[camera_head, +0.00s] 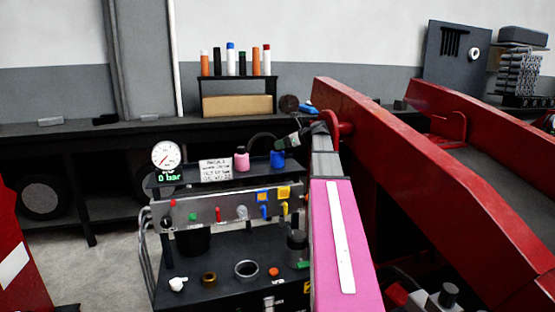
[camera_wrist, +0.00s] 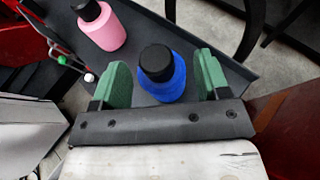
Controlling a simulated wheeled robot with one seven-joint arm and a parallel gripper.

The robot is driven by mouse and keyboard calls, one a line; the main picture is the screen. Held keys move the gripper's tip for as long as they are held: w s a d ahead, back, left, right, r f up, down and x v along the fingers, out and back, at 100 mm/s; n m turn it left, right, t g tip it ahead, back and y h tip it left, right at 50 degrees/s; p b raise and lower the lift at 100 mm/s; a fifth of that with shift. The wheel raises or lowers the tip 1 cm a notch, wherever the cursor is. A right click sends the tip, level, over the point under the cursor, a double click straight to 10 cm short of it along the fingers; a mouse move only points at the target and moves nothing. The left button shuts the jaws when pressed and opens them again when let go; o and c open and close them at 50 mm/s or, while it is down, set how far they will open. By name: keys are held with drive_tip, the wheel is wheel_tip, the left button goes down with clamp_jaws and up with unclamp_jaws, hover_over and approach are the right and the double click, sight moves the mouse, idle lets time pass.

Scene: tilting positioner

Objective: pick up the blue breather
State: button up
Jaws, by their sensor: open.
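The blue breather, a blue round body with a black cap (camera_wrist: 168,88), stands between the two green finger pads of my gripper (camera_wrist: 162,63) in the wrist view. The pads are apart, with a visible gap on each side of it. In the head view the blue breather (camera_head: 278,160) stands upright at the right end of a dark shelf. There my gripper (camera_head: 288,142) shows just above and beside it, partly hidden by my own arm. How far the pads reach down along the breather cannot be told.
A similar pink bottle with a black cap (camera_head: 241,160) stands to the left on the same shelf; it also shows in the wrist view (camera_wrist: 101,27). A white label card (camera_head: 215,170) and a pressure gauge (camera_head: 166,155) are further left. Large red beams (camera_head: 420,170) rise at right.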

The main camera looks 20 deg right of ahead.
drive_tip(key=x, duration=0.5)
drive_tip(key=shift+s+a, duration=0.15)
drive_tip(key=shift+s, duration=0.05)
clamp_jaws()
drive_tip(key=shift+r, duration=0.1)
